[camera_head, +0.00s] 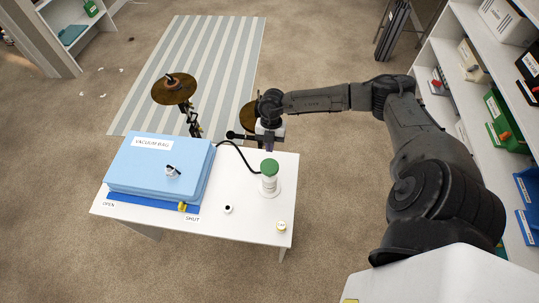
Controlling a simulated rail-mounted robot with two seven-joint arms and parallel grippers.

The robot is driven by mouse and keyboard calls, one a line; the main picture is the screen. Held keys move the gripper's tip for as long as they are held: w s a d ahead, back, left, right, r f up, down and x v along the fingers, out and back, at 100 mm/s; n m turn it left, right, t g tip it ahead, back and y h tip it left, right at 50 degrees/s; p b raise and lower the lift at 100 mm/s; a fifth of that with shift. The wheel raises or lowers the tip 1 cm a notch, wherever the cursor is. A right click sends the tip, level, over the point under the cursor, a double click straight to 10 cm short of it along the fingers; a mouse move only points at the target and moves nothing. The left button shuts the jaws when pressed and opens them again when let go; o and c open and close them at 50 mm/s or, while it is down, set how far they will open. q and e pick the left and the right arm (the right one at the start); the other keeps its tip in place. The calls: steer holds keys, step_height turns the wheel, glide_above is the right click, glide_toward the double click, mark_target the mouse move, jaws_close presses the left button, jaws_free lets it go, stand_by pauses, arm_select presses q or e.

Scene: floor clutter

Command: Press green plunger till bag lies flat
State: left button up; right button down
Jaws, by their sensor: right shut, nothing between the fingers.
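The green plunger (269,167) tops a white pump (269,186) at the right side of a small white table. A dark hose runs from the pump's side to the vacuum bag (160,163), a thick, puffed-up light-blue block at the table's left. A dark valve handle sits on a white cap on the bag. A yellow slider (182,206) is on the blue strip at the bag's front edge, near the word SHUT. My right gripper (269,145) is just behind the plunger, pointing down, shut and apart from it. My left gripper is out of view.
Cymbals (173,89) on stands are behind the table on a striped rug (215,50). Loaded shelves (480,70) stand at the right.

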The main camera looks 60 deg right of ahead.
steer(key=shift+v, duration=0.75)
stand_by(0.3)
stand_by(0.7)
steer(key=b+v, duration=0.2)
steer(key=v, duration=0.1)
steer(key=a+b+v, duration=0.1)
steer(key=b+v, duration=0.1)
steer(key=shift+s+r, duration=0.35)
steer(key=shift+f, duration=0.1)
